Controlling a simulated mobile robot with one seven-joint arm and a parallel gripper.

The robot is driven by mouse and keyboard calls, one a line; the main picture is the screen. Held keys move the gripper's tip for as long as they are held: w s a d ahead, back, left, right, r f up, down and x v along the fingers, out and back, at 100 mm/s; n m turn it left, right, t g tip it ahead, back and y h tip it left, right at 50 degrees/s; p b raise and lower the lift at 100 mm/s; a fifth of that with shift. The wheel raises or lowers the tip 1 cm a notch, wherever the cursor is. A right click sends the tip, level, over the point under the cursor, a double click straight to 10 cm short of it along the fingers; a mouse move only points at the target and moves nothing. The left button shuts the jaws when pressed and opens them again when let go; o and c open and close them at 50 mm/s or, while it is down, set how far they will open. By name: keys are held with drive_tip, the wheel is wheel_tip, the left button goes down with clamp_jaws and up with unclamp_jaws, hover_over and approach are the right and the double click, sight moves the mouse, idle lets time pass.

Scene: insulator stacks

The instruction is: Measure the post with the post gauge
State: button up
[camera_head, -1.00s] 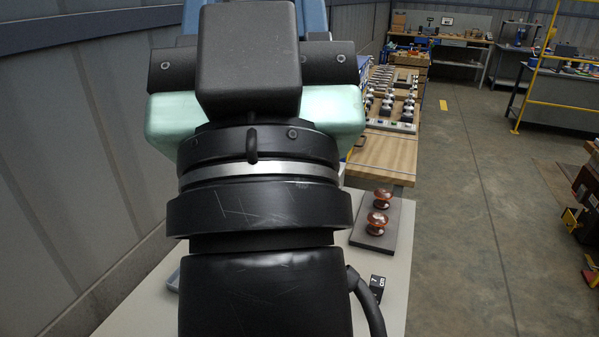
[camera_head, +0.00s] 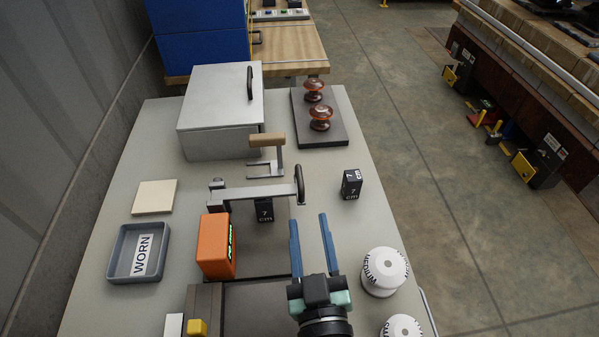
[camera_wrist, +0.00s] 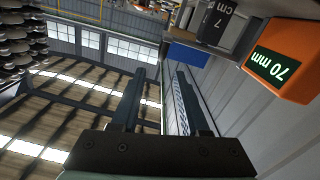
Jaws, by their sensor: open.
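I cannot tell whether bar and block touch. A second 7 cm block (camera_head: 351,185) stands apart to the right. Which piece is the post gauge is not labelled. My gripper (camera_head: 309,220) is open and empty, its blue fingers pointing away, right of the orange box.
A fork with a wooden handle (camera_head: 267,140) stands behind the bar. Behind are a grey lidded box (camera_head: 220,128) and a dark plate (camera_head: 335,130) with two brown insulators. A WORN tray (camera_head: 119,265) and pale tile (camera_head: 155,197) lie left. A white MEDIUM canister (camera_head: 384,275) stands right.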

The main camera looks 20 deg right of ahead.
sight(301, 183)
drive_tip(key=x, duration=1.2)
drive_tip(key=shift+w, duration=0.3)
clamp_jaws()
idle(0.9)
